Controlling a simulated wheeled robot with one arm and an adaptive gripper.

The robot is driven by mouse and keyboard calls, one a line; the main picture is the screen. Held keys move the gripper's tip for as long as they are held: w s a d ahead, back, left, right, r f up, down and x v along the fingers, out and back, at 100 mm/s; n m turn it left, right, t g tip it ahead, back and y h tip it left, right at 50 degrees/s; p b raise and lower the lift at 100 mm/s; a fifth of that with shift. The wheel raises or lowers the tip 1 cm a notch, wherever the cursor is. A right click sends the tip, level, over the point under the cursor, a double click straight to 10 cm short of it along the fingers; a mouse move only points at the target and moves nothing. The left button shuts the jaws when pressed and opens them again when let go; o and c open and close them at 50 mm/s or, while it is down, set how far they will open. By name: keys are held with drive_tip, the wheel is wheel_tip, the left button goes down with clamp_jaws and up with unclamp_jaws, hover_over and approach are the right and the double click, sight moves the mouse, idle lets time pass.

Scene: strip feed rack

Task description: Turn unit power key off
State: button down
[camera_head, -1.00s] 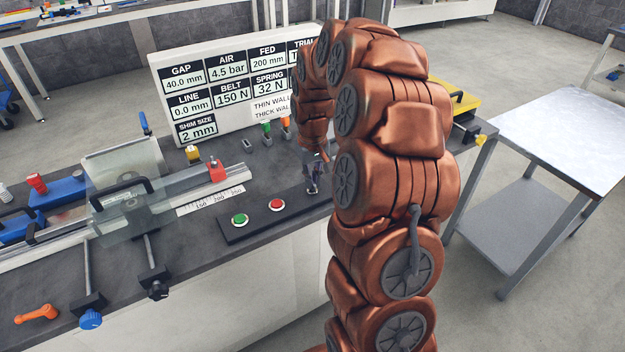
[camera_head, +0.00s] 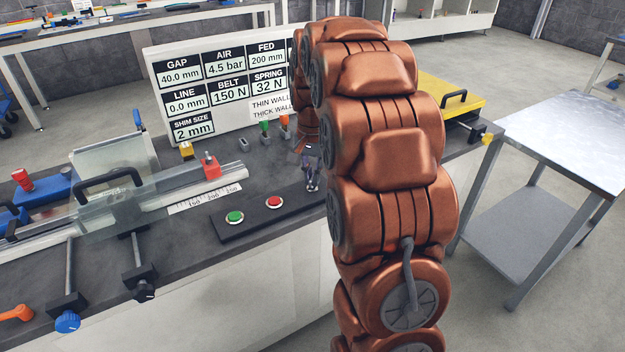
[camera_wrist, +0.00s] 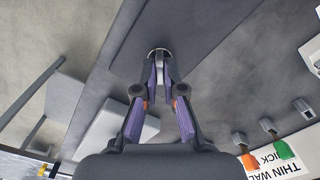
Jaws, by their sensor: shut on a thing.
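The unit power key shows in the wrist view only as a silver round rim (camera_wrist: 158,51) at my fingertips; the rest of it is hidden between the fingers. It sits on a dark control box (camera_head: 244,229), at the end past the red button. My gripper (camera_wrist: 158,68) points down at the box with its two fingers closed together on the key. In the head view my gripper (camera_head: 311,184) is small, at the right end of the box, partly beside my copper arm. Which way the key is turned cannot be told.
A green button (camera_head: 235,217) and a red button (camera_head: 274,202) are on the same box. Green and orange toggles (camera_head: 285,121) stand behind, before a white sign board (camera_head: 215,85). A clear-covered feed rail (camera_head: 150,190) lies left. A steel side table (camera_head: 570,135) stands right.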

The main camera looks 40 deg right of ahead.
drive_tip(key=m, duration=0.3)
drive_tip(key=shift+m, duration=2.2)
drive_tip(key=c, duration=1.3)
unclamp_jaws()
drive_tip(key=shift+r, duration=0.15)
wheel_tip(320, 180, up, 12)
drive_tip(key=shift+f, duration=0.15)
